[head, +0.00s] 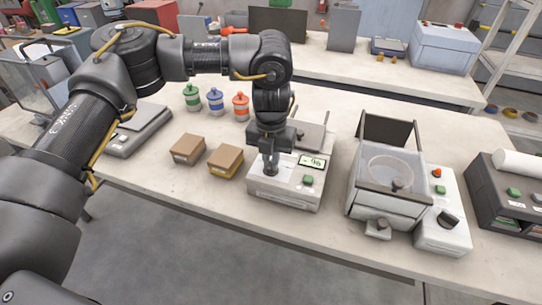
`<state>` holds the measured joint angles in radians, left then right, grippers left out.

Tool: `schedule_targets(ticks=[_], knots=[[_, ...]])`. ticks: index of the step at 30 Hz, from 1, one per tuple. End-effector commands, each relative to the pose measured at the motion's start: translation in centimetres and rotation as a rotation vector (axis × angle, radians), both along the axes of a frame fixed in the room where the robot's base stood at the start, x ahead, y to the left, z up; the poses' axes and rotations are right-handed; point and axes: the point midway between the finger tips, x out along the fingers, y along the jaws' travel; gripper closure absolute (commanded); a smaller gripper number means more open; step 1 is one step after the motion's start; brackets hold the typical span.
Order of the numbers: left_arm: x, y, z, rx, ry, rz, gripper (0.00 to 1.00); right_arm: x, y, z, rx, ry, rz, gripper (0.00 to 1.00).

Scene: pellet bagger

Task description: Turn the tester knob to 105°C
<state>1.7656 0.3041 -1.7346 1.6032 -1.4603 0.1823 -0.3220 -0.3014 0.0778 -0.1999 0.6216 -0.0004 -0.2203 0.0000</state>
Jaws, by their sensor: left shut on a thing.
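The tester is a low white box (288,193) near the front edge of the bench. It has a small lit display (312,161) with dark digits that look like 96, though they are too small to be sure, and a green button (308,180). My left gripper (270,168) points straight down over the left part of the tester's top. Its fingers are shut on the tester knob, which they mostly hide, so its pointer cannot be read. My right gripper is not in view.
Two cardboard boxes (226,160) sit left of the tester. Green, blue and red-lidded jars (215,101) stand behind them. A machine with a clear drum and dark frame (386,205) stands to the right, with a grey control box (443,232) beside it.

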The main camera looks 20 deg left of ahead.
Motion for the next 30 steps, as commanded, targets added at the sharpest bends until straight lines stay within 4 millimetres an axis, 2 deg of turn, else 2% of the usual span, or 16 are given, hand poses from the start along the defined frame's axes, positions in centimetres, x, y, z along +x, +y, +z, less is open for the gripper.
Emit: schedule_targets(ticks=[5, 18, 30], knots=[[0.0, 0.0, 0.2, -0.001, 0.0, -0.167, 1.0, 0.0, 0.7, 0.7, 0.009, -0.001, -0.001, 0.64], [0.1, 0.0, 0.1, 0.0, -0.002, -0.583, 1.0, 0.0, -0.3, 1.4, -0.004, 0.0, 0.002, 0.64], [0.1, 0.0, 0.1, 0.0, -0.002, -0.908, 1.0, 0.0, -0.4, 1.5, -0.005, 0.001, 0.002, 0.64]])
